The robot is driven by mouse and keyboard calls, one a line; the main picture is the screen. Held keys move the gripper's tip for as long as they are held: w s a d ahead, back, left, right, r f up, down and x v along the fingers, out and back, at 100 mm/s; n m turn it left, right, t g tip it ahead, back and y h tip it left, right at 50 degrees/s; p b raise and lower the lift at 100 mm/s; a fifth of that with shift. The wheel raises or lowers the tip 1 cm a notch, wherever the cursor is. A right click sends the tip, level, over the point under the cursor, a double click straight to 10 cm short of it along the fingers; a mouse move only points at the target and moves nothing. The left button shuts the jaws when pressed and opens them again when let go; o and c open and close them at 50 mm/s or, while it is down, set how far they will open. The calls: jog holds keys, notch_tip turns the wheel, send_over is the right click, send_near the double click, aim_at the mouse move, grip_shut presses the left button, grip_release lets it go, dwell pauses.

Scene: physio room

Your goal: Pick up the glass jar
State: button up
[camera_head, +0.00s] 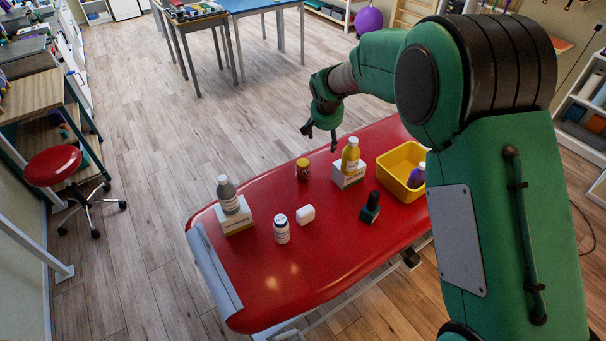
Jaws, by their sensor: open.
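The glass jar (303,169) looks small and amber with a yellowish lid. It stands upright near the far edge of the red treatment table (290,265). My gripper (321,143) hangs above and beyond the jar, slightly to its right in the picture. It points down, with its fingers apart and nothing between them. The jar is in plain view and not touched by the gripper.
On the table stand a grey bottle on a box (228,195), a white bottle (281,231), a white item (305,215), a yellow bottle on a box (350,155), a dark green bottle (371,207) and a yellow bin (394,166). The table's near middle is clear.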

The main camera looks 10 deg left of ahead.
send_near(303, 165)
jog(key=shift+w+a+f, duration=0.1)
jog(key=shift+w+f, duration=0.05)
jog(key=shift+w, duration=0.1)
jog(key=shift+b+x, duration=0.85)
jog(key=shift+x, duration=3.45)
jog(key=shift+f, duration=0.1)
jog(key=shift+b+x, duration=0.7)
jog(key=shift+x, duration=1.85)
jog(key=shift+s, duration=0.15)
jog(key=shift+c, duration=0.2)
jog(key=c, duration=1.3)
